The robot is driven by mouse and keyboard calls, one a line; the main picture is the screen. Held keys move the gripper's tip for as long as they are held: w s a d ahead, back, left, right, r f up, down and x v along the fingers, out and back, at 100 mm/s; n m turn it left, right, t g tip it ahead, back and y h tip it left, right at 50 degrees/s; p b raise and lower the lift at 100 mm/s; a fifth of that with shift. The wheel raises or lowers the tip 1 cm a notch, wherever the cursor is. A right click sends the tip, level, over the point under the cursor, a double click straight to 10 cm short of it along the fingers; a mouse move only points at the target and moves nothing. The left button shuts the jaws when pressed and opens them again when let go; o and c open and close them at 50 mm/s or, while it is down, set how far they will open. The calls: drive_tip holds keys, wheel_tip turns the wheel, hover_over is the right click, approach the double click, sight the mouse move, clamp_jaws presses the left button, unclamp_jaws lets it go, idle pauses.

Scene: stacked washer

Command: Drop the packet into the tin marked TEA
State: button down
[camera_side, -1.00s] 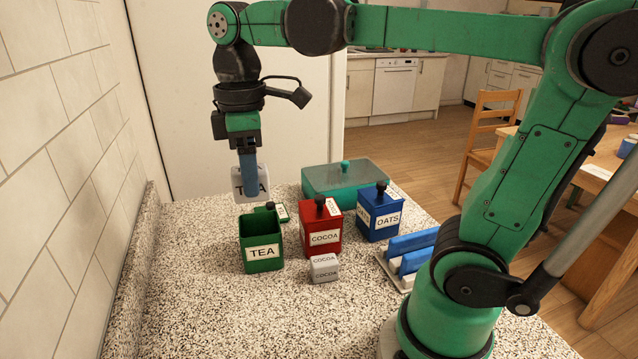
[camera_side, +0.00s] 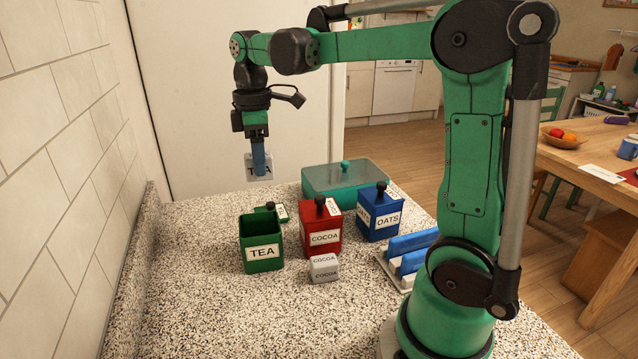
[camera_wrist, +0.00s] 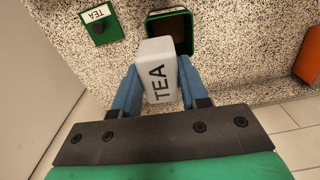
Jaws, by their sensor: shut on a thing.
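My gripper (camera_side: 259,160) is shut on a white packet (camera_side: 250,167) marked TEA and holds it in the air, above and behind the green tin in the side view. In the wrist view the packet (camera_wrist: 157,72) sits between the blue fingers (camera_wrist: 158,92). The green tin (camera_side: 262,252) marked TEA stands open on the speckled counter, with its lid off. The tin's opening (camera_wrist: 180,30) shows just beyond the packet in the wrist view, partly covered by it. The green lid (camera_side: 282,211) lies on the counter behind the tin; it also shows in the wrist view (camera_wrist: 115,30).
A red COCOA tin (camera_side: 320,225) and a blue OATS tin (camera_side: 379,213), both lidded, stand to the right. A white COCOA packet (camera_side: 324,268) lies in front. A teal lidded box (camera_side: 340,183) is behind, a rack with blue bars (camera_side: 408,255) at right. A tiled wall borders the left.

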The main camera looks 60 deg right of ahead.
sight(261, 179)
drive_tip(key=shift+f, duration=2.2)
drive_tip(key=shift+c, duration=1.9)
unclamp_jaws()
drive_tip(key=shift+r, duration=2.8)
drive_tip(key=s+a+f+m+t, duration=0.5)
drive_tip(key=s+a+m+t, duration=0.1)
drive_tip(key=a+m+t, duration=0.1)
drive_tip(key=a+m, duration=0.1)
drive_tip(key=a, duration=0.1)
drive_tip(key=shift+s+a+f, duration=0.2)
drive_tip(key=shift+a+f, duration=0.1)
drive_tip(key=shift+a, duration=0.05)
